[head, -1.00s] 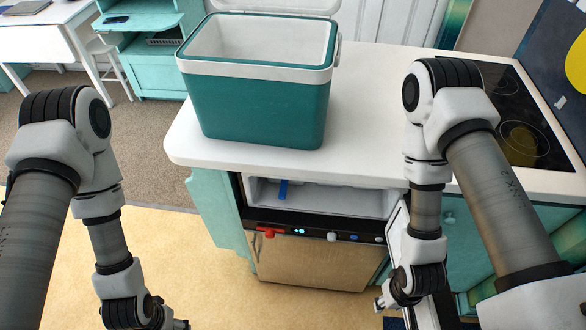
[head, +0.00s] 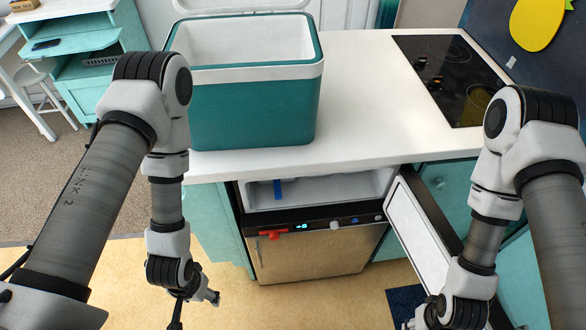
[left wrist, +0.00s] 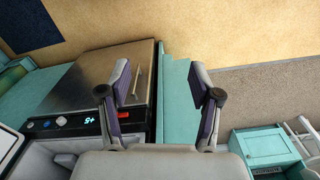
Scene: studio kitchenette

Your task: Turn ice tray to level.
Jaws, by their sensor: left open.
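The open freezer compartment (head: 345,186) is a white box under the counter's front edge. A blue upright piece (head: 277,189) shows inside at its left; I cannot tell if it is part of the ice tray, and the tray's tilt is not clear. My left gripper (head: 195,302) is low, in front and left of the appliance, apart from it. In the left wrist view my left gripper (left wrist: 161,76) is open and empty, with the compartment (left wrist: 38,162) at the lower left. My right gripper (head: 424,318) is at the bottom edge by the open door, its jaws unclear.
The freezer door (head: 425,225) stands open at the right. A black control panel (head: 315,227) with a red lever (head: 272,234) runs below the compartment. A teal cooler (head: 252,108) stands on the white counter (head: 365,100). The floor left of the appliance is clear.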

